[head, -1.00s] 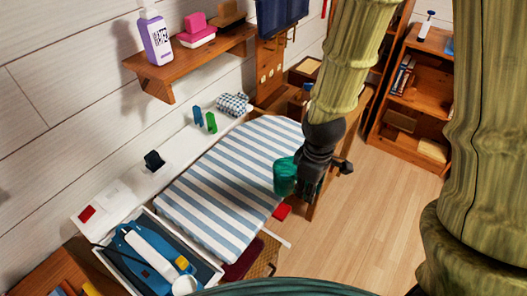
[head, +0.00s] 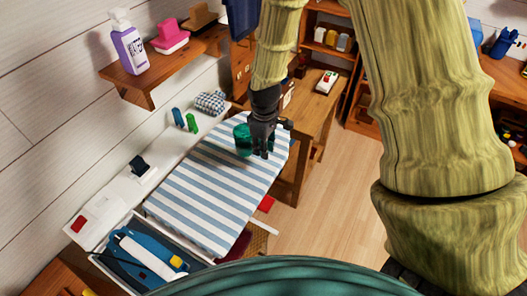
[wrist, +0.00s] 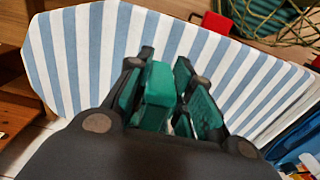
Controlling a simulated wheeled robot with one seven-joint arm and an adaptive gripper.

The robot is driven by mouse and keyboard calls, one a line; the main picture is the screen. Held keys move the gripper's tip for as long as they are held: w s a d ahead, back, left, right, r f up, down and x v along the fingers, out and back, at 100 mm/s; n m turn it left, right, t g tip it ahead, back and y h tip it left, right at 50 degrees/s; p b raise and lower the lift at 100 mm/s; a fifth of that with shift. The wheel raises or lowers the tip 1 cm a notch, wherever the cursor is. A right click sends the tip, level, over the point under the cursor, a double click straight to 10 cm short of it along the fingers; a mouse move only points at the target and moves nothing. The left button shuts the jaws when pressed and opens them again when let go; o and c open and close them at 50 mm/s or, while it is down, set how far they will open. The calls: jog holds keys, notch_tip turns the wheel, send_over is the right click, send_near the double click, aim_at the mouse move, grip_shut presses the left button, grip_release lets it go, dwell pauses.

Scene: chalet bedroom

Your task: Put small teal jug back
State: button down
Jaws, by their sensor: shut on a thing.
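The small teal jug (head: 242,139) is at my gripper (head: 262,150) in the head view, over the far part of a blue-and-white striped board (head: 205,185). My gripper is shut on the jug, with its dark fingers covering the jug's right side. Teal surfaces (wrist: 156,98) show among the fingers (wrist: 180,110) in the wrist view, with the striped cloth behind. The fingers hide much of the jug. I cannot tell whether the jug touches the board.
A wall shelf (head: 165,68) holds a purple bottle (head: 127,45) and pink item. A white ledge with small items runs along the wall. A grey tray (head: 110,262) is at the near left. A wooden desk (head: 310,110) stands behind the board; open floor (head: 340,190) lies right.

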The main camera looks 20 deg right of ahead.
jog(key=shift+s+f+p, duration=0.1)
jog(key=shift+f+p, duration=0.25)
jog(key=shift+f, duration=0.1)
jog(key=shift+f+p, duration=0.5)
jog(key=shift+f, duration=0.75)
jog(key=shift+f, duration=0.15)
jog(key=c, duration=1.3)
grip_release()
jog(key=shift+o, duration=0.2)
jog(key=shift+r+b, duration=2)
jog(key=shift+r, duration=4.2)
